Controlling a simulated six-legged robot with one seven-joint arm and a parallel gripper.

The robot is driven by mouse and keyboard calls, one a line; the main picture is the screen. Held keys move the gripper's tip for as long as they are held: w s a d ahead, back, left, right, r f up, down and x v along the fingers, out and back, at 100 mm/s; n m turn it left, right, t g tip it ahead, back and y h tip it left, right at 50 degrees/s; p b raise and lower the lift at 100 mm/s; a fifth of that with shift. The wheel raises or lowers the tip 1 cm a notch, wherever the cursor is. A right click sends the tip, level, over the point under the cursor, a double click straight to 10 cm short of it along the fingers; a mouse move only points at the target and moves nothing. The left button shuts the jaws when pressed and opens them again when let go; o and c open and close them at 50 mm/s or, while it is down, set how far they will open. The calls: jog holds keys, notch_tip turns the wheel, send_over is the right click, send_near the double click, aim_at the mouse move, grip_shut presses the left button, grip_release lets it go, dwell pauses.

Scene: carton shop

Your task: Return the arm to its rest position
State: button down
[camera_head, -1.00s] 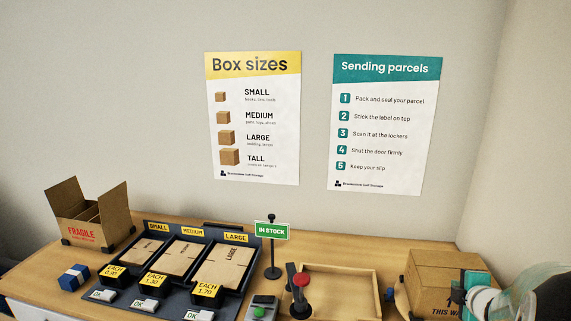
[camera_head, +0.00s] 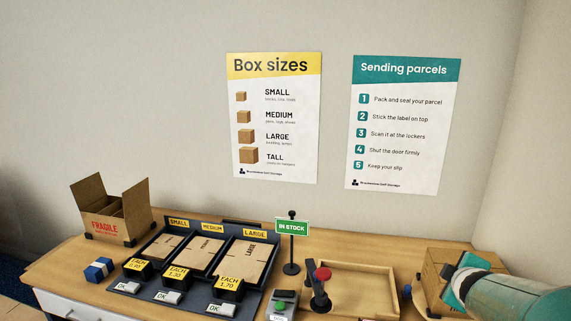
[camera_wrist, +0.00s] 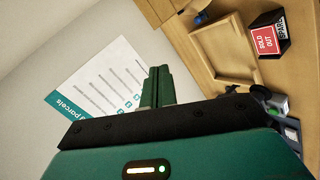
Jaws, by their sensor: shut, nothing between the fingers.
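My gripper (camera_wrist: 157,87) shows in the wrist view. Its two green fingers are together with nothing between them. They are in the air, with the wall and the Sending parcels poster (camera_wrist: 105,80) behind them and the wooden counter (camera_wrist: 190,55) to the right. In the head view, my teal and white arm enters at the lower right and covers part of a brown carton (camera_head: 432,277). I cannot make out the fingertips there.

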jog(key=s+a+m+g+y, duration=0.1)
jog(key=s+a+m+y, duration=0.1)
jog(key=s+a, duration=0.4)
jog(key=s+a+r+m+g+y, duration=0.1)
jog(key=s+a+m, duration=0.3)
jog(key=a, duration=0.8)
jog(key=s+a+m+g+y, duration=0.2)
jog(key=s+a, duration=0.5)
jog(key=a, duration=0.2)
jog(key=shift+s+a+r+m+g+y, duration=0.2)
jog(key=shift+s+a+m+g+y, duration=0.1)
jog(key=shift+a+m+g, duration=0.1)
